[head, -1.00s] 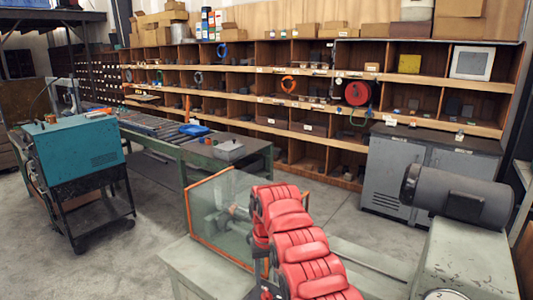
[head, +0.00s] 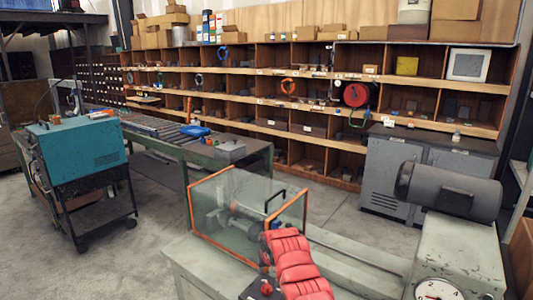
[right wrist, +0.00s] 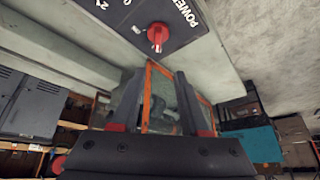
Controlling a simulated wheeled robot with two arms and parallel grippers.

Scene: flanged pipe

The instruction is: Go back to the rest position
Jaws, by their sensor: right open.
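My right gripper (right wrist: 160,88) shows in the right wrist view with its two dark fingers apart and nothing between them. In the head view my red right arm comes up from the bottom centre, and I cannot make out the fingers there. Beyond the fingers, the orange-framed clear guard (right wrist: 149,98) shows in the wrist view. In the head view this guard (head: 228,205) stands on the grey machine, with a dark handle and metal parts behind its panes. A panel marked POWER with a red knob (right wrist: 158,36) is close to the fingers. My left gripper is not in view.
The red knob (head: 266,287) also shows beside my arm in the head view. A grey motor (head: 455,193) stands at right. A teal machine (head: 80,148) on a cart is at left. A workbench (head: 233,165) and shelves (head: 330,130) lie behind.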

